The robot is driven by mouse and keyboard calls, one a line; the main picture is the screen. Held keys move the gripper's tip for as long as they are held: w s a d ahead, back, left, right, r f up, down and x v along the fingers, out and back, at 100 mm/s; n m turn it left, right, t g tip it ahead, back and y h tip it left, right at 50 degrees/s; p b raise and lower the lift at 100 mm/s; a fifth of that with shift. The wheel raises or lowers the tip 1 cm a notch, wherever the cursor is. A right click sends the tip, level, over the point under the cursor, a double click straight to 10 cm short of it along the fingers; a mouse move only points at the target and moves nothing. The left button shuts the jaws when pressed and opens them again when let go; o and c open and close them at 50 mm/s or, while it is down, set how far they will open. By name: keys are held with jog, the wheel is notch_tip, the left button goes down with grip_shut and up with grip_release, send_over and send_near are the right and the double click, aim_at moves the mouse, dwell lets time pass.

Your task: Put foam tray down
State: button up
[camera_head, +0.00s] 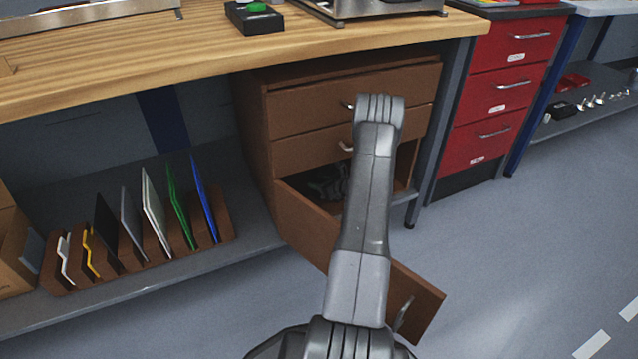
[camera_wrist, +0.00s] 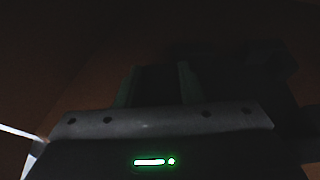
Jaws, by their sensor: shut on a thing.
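My gripper (camera_wrist: 157,80) shows dimly in the wrist view, its two fingers closed on a dark thing between them. That thing, which I take to be the foam tray (camera_wrist: 158,88), is too dark to show its shape or whether it touches the surface below. In the head view my arm reaches over the pulled-out bottom drawer (camera_head: 310,222) of the brown cabinet and hides part of it. A dark shape (camera_head: 325,183) shows inside the drawer; I cannot tell whether it is my gripper, the tray or other contents.
The wooden bench top (camera_head: 150,70) overhangs the cabinet (camera_head: 262,140), whose two upper drawers are closed. A rack of upright coloured panels (camera_head: 150,210) stands on the lower shelf at left. A red drawer unit (camera_head: 500,95) stands at right. The floor (camera_head: 530,240) at right is clear.

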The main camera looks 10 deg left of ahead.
jog(key=shift+f, duration=0.15)
jog(key=o, duration=1.1)
jog(key=shift+d+r, duration=0.15)
jog(key=shift+r, duration=0.15)
jog(key=p+v, duration=0.3)
jog(key=v, duration=0.8)
jog(key=shift+s+d+p, duration=0.25)
jog(key=shift+d+p, duration=0.05)
jog(key=shift+p, duration=0.1)
jog(key=shift+r, duration=0.1)
